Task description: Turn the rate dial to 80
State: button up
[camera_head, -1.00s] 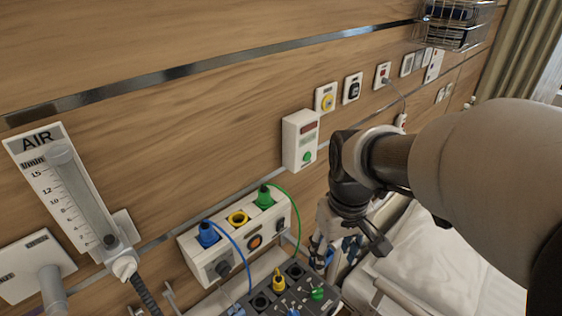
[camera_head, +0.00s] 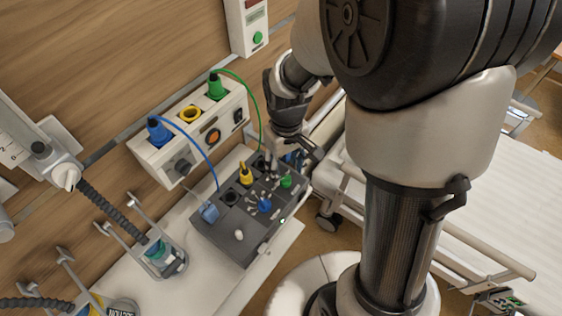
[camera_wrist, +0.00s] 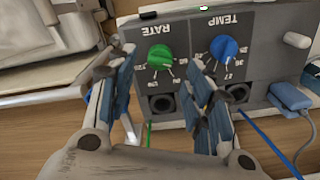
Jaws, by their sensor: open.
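The green RATE dial (camera_wrist: 160,57) is on the face of the grey console (camera_wrist: 268,62), which appears upside down in the wrist view. Its printed scale is partly visible, but I cannot read its setting. The blue TEMP dial (camera_wrist: 224,48) is beside it. In the head view, the green dial (camera_head: 286,181) and blue dial (camera_head: 265,204) are on the dark console (camera_head: 222,235). My gripper (camera_wrist: 162,72) is open, its blue-padded fingers on either side of the RATE dial in the picture. I see no contact. In the head view, my gripper (camera_head: 290,152) is partly hidden at the console's far end.
A white wall box (camera_head: 160,155) with blue and green plugs stands behind the console. The blue cable (camera_wrist: 265,142) and green cable (camera_head: 255,100) run near it. A hose jar (camera_head: 165,258) stands left; the bed (camera_head: 490,190) is right.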

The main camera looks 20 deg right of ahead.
aim_at(285, 178)
jog(key=shift+f+b, duration=0.5)
jog(key=shift+f, duration=1.4)
jog(key=shift+c, duration=0.3)
jog(key=c, duration=1)
